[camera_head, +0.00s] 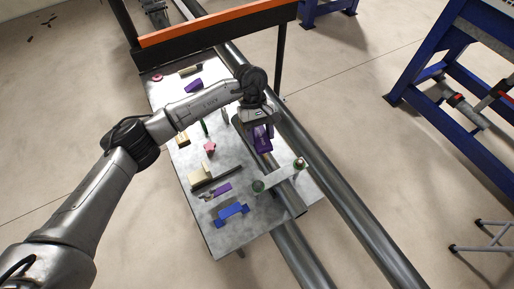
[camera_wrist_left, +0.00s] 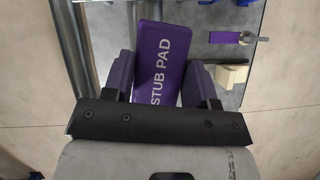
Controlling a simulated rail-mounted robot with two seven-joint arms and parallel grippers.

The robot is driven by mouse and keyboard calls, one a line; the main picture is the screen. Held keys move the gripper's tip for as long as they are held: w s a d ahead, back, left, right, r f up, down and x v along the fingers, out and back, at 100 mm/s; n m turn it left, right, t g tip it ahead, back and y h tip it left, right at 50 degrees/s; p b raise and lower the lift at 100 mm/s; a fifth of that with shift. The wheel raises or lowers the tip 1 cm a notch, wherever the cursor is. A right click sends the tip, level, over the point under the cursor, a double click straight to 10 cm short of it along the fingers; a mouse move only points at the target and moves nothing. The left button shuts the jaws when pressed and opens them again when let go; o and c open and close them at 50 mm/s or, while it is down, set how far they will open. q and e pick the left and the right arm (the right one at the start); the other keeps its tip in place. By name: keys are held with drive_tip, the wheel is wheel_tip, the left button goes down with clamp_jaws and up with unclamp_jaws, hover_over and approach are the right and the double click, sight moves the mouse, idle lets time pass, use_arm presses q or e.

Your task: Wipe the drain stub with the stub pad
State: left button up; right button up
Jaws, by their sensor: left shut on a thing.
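My left gripper (camera_head: 262,146) is shut on the purple stub pad (camera_wrist_left: 160,58), which carries white "STUB PAD" lettering in the left wrist view. The pad sits between the two purple fingers and sticks out beyond them. In the head view the gripper points down over the right side of the metal table, and the pad is mostly hidden among the purple fingers. A short grey pipe (camera_head: 289,197) lies in front of the gripper at the table's right edge; I cannot tell whether it is the drain stub. My right gripper is not in view.
The metal table (camera_head: 231,241) holds a blue bracket (camera_head: 231,215), a cream block (camera_head: 200,173), a purple-handled tool (camera_head: 221,190) and several small items. A pale bar with round ends (camera_head: 279,178) crosses near the short pipe. Long pipes (camera_head: 350,215) run along the right side.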

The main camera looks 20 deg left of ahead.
use_arm(q)
drive_tip(key=shift+w+a+f+n, duration=0.25)
drive_tip(key=shift+w+f+n, duration=0.2)
drive_tip(key=shift+w+n, duration=0.05)
drive_tip(key=shift+w+d+n+t+h, duration=0.15)
drive_tip(key=shift+n+t+h, duration=0.15)
drive_tip(key=shift+w+f, duration=0.1)
drive_tip(key=shift+w, duration=0.05)
drive_tip(key=shift+f+b, duration=1)
drive_tip(key=shift+f, duration=1.65)
drive_tip(key=shift+s+d, duration=0.65)
drive_tip(key=shift+d, duration=0.1)
drive_tip(key=shift+s+d, duration=0.15)
drive_tip(key=shift+d, duration=0.05)
